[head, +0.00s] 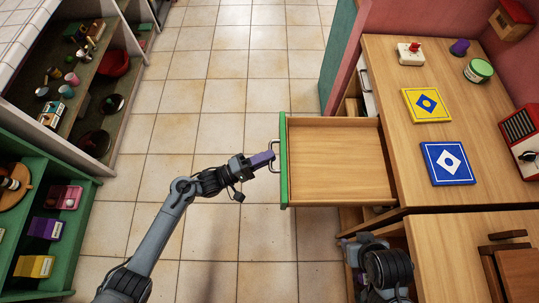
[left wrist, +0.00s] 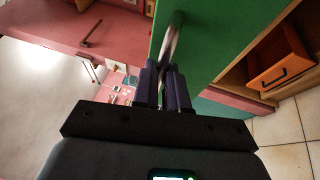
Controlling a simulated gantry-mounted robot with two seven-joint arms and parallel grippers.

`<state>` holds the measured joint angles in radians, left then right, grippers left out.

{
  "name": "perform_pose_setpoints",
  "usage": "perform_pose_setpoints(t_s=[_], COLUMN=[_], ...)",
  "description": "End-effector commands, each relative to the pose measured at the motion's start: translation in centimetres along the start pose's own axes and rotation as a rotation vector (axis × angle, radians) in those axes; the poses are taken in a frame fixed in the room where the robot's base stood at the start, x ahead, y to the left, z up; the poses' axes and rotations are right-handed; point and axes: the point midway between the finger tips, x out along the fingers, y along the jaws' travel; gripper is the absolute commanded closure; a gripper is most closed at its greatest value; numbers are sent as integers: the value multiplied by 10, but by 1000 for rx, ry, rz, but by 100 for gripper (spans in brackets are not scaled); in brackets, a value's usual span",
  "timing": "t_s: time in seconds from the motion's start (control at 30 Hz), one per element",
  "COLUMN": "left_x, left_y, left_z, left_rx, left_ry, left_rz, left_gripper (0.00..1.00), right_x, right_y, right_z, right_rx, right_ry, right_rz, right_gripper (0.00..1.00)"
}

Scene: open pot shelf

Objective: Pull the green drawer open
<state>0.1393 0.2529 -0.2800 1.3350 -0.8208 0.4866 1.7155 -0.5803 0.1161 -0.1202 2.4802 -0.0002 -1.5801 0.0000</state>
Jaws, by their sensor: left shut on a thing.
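The green drawer (head: 284,165) stands pulled out from the wooden counter at the middle of the head view. Its wooden inside looks empty. Its curved metal handle (head: 272,155) is on the green front. My left gripper (head: 272,158) comes in from the left and is shut on the handle. In the left wrist view, the fingers (left wrist: 168,85) close around the metal handle (left wrist: 172,40) in front of the green face (left wrist: 215,40). My right arm shows low in the head view, by the counter's front; its fingertips are not visible.
Yellow (head: 427,105) and blue (head: 447,163) patterned tiles lie on the counter (head: 400,65). A green-lidded tin (head: 478,71) and a red-knobbed object (head: 410,54) stand behind. The tiled floor between is clear.

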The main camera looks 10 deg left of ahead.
Motion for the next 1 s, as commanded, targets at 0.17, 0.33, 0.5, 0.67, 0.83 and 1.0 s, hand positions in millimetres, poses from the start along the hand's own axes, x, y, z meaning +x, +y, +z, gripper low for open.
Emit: perform_pose_setpoints(t_s=[0.17,0.33,0.5,0.67,0.83,1.0], left_x=[0,1,0,0,-6,-28], left_y=[1,0,0,0,0,1], left_z=[0,0,0,0,0,0], left_rx=[1,1,0,0,0,-1], left_ry=[-1,-1,-1,-1,0,0], left_rz=[1,1,0,0,-2,-3], left_gripper=[100,75,63,63,63,63], right_x=[0,1,1,1,-1,-6], right_y=[1,2,2,2,1,1], right_z=[1,1,1,1,0,-1], right_rx=[-4,-7,-7,-7,-5,-2], right_ry=[-2,-3,-3,-3,-2,-2], right_rz=[3,6,6,6,4,2], right_gripper=[57,57,57,57,57,57])
